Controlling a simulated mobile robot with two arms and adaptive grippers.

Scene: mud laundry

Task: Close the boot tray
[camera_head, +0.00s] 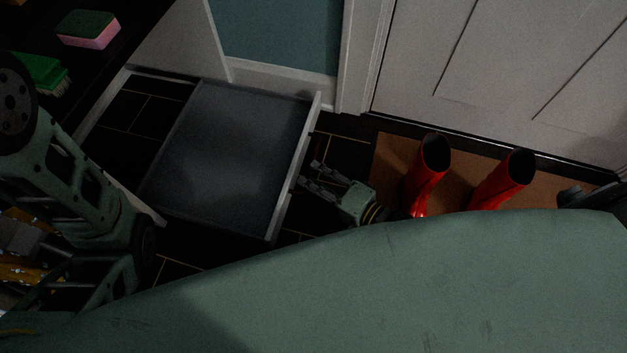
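The boot tray (225,140) is a shallow grey drawer on the left of the head view. It stands pulled out, its pale front panel (296,165) facing right. My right gripper (307,173) is just outside that panel, its two fingers pointing left at it with a gap between them. It holds nothing that I can see, and I cannot tell whether the fingertips touch the panel. My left arm fills the left edge of the view, but its gripper does not show.
Two red boots (425,172) (504,180) stand on a brown mat (385,160) to the right, near a white door (510,70). A pink and green sponge (89,29) and a green brush (45,70) lie on a dark counter. Dark tiled floor (340,150) shows around the tray.

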